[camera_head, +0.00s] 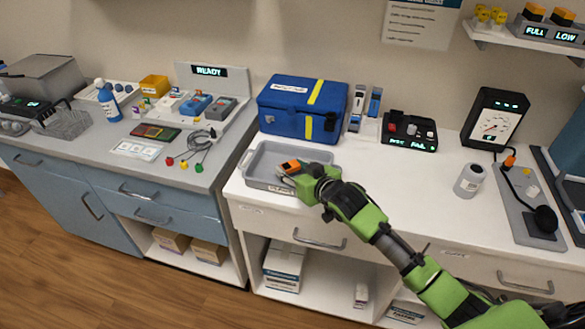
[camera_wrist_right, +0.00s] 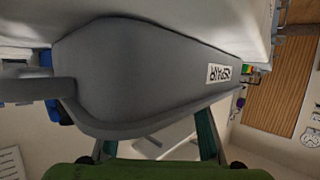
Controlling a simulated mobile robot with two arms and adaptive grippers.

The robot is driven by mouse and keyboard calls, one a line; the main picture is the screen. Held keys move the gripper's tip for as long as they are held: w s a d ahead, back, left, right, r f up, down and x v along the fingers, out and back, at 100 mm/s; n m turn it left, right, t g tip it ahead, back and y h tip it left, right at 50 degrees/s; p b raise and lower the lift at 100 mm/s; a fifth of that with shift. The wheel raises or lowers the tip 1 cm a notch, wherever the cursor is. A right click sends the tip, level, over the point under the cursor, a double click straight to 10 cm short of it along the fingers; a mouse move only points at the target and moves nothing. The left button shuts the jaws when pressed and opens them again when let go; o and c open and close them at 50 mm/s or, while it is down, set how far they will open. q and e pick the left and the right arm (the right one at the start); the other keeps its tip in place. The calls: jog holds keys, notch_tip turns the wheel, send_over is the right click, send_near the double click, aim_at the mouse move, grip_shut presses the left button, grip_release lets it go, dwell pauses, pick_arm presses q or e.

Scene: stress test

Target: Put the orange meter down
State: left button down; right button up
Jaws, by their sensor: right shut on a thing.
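The orange meter (camera_head: 291,166) shows in the head view at the right part of the grey tray (camera_head: 258,183), on the white counter. My right gripper (camera_head: 302,173) is shut on the meter and partly covers it. Whether the meter touches the tray floor cannot be told. In the right wrist view, a grey wall with an upside-down REPAIR label, seemingly the tray (camera_wrist_right: 150,75), fills the middle. The meter cannot be made out there. My left gripper is not in view.
A blue case (camera_head: 285,112) stands close behind the tray. A black box with lit text (camera_head: 409,131), a grey bottle (camera_head: 469,181) and a black dial meter (camera_head: 494,121) stand to the right. White counter is clear between the tray and bottle, below my arm.

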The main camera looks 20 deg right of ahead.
jog(key=shift+f, duration=0.2)
jog(key=o, duration=0.9)
jog(key=shift+r, duration=0.3)
jog(key=shift+s, duration=0.3)
jog(key=v, duration=1.1)
jog(key=shift+s+d+r+b, duration=0.15)
jog(key=shift+b, duration=0.15)
